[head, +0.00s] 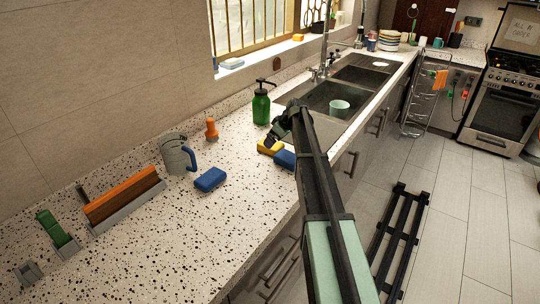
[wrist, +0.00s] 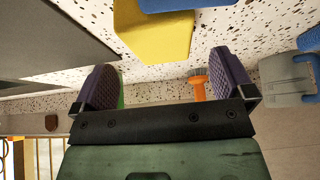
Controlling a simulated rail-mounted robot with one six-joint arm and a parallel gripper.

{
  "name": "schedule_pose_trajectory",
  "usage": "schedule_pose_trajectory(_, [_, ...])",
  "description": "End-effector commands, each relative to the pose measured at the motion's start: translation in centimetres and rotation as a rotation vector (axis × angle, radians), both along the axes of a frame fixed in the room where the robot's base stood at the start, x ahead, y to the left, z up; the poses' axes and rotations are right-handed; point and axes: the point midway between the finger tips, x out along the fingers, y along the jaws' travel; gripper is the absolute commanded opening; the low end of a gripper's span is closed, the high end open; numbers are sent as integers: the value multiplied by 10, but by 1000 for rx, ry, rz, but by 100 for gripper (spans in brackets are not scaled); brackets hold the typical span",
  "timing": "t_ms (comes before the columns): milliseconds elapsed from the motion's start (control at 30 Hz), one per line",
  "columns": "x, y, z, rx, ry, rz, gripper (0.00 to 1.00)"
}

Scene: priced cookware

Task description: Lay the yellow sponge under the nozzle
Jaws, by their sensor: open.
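The yellow sponge (head: 267,147) lies on the speckled counter near the sink, partly hidden by my arm in the head view. It is large at the top of the wrist view (wrist: 155,38). My gripper (head: 279,130) is low over the counter beside the sponge. Its purple fingers (wrist: 165,85) are apart, with nothing held between them; the sponge appears beyond them. A green bottle (head: 261,107) with a black pump nozzle (head: 262,82) stands upright behind the sponge. The wrist view shows only a sliver of green behind the left finger.
A blue sponge (head: 284,159) lies close to the yellow one; another blue sponge (head: 210,180) lies farther left. An orange brush (head: 211,128) and a grey jug (head: 178,155) stand left of the bottle. The sink (head: 340,98) with a pale cup (head: 340,108) is at right.

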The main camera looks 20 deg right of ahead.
Motion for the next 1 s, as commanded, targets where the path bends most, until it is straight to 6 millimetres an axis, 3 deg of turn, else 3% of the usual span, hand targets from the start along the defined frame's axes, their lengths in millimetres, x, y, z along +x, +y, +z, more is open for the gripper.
schedule_pose_trajectory(167, [4, 2, -9, 0, 0, -1, 100])
schedule_pose_trajectory(400, [22, 12, -48, 0, 0, 0, 100])
schedule_pose_trajectory(933, [23, 13, -47, 0, 1, -1, 100])
schedule_pose_trajectory(1000, [23, 13, -47, 0, 1, -1, 91])
